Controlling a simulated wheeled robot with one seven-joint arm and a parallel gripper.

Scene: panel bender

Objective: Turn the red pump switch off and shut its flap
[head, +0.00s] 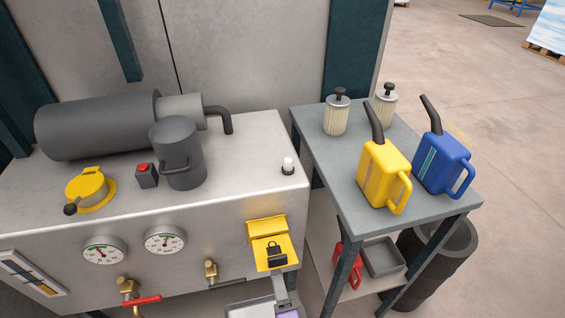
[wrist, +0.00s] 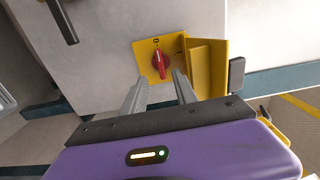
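The red pump switch (wrist: 160,62) sits on a yellow plate, with a "0" mark beside it in the wrist view. Its yellow flap (wrist: 204,66) is open and stands out from the plate, right of the switch there. In the head view the flap (head: 272,250) carries a black padlock sign and a black tab at its outer edge, and the switch is hidden. My gripper (wrist: 161,78) is open and empty, its two grey fingers pointing at the switch, the right one close to the flap. Contact cannot be told.
A brass valve (head: 210,270) with a black lever and a red-handled valve (head: 130,292) are left of the flap. Gauges (head: 165,240) are higher on the panel. The side table (head: 350,180), with yellow and blue cans, stands close at right.

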